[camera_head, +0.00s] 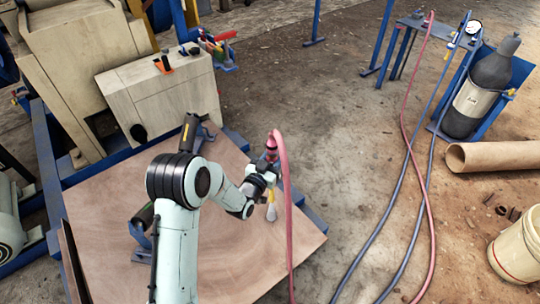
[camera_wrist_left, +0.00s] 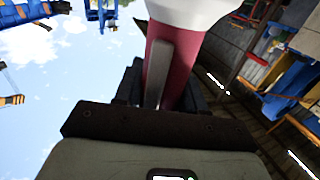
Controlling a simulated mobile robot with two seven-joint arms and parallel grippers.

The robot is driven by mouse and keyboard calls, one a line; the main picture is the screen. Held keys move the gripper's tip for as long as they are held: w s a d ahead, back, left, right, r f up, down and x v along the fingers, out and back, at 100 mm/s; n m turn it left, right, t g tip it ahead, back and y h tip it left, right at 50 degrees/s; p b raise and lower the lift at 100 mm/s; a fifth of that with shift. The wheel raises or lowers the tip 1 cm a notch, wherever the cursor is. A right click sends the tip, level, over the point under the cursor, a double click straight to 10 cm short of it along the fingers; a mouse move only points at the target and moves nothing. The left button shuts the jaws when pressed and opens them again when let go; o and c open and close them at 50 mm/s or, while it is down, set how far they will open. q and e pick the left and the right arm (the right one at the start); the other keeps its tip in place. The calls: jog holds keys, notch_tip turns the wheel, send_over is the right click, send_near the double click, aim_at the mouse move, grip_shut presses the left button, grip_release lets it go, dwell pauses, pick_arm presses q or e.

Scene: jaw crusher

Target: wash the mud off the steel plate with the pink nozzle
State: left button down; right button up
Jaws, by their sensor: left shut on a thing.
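My left gripper (camera_head: 266,175) is shut on the pink nozzle (camera_head: 272,149), above the right part of a large flat brown plate. A pink hose (camera_head: 284,170) arches from the nozzle's top and runs down to the front. A pale yellow tip (camera_head: 271,200) shows below the gripper, pointing down. In the left wrist view the pink nozzle body (camera_wrist_left: 183,65) stands against a grey finger, with a white part above it. The brown plate (camera_head: 240,262) lies tilted on a blue frame; I cannot tell mud from its bare surface. My right gripper is not in view.
A beige machine (camera_head: 165,100) stands behind the plate. A dark tool (camera_head: 190,132) stands at the plate's back edge. Blue and pink hoses (camera_head: 410,150) cross the ground on the right.

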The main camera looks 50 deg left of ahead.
pick_arm(q)
jog(key=shift+d+p, duration=0.65)
jog(key=shift+d, duration=3.5)
jog(key=s, duration=1)
jog(key=shift+s+a+b, duration=0.3)
jog(key=shift+s+a, duration=0.05)
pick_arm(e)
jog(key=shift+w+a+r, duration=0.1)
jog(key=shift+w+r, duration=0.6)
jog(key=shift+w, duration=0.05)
